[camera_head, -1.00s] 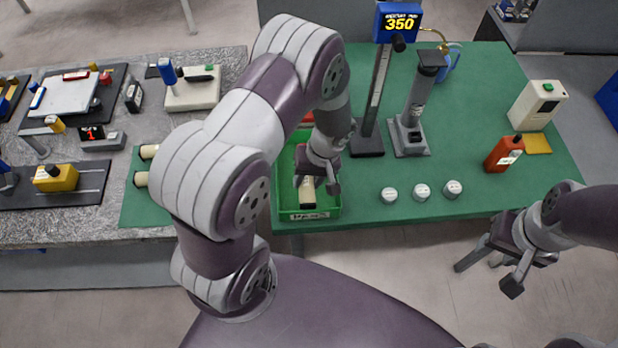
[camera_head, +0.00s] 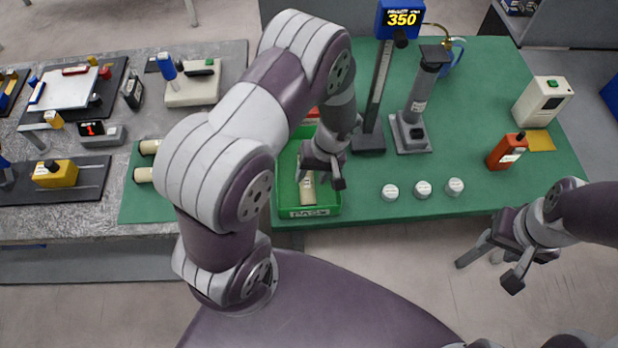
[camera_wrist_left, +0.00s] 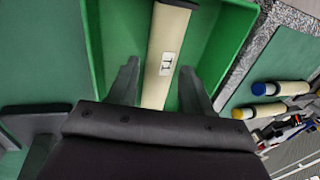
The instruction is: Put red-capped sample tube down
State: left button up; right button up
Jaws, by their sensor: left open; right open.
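A cream sample tube (camera_head: 307,190) lies in the green tray (camera_head: 337,211). My left gripper (camera_head: 320,182) is open above the tray. In the left wrist view, its fingers (camera_wrist_left: 158,72) are apart, one on each side of the tube, with gaps between. My right gripper (camera_head: 488,271) is open and empty in front of the green table's edge.
Behind the tray stand a post with a "350" display (camera_head: 402,18) and a grey device (camera_head: 411,130). Several white-capped pots (camera_head: 423,189) and an orange bottle (camera_head: 507,151) stand right. Two tubes (camera_wrist_left: 281,88), blue-capped and yellow-capped, lie on the green mat at left.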

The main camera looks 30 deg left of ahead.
pick_arm(q)
jog(key=s+b+v, duration=0.1)
jog(key=v, duration=0.9)
jog(key=s+r+m+t+h, duration=0.2)
jog(key=s+r+m+t, duration=0.1)
jog(key=s+r+m, duration=0.2)
jog(key=shift+s+r+m+h, duration=0.3)
jog(key=shift+s+m, duration=0.5)
jog(key=shift+s, duration=0.15)
jog(key=shift+d, duration=0.15)
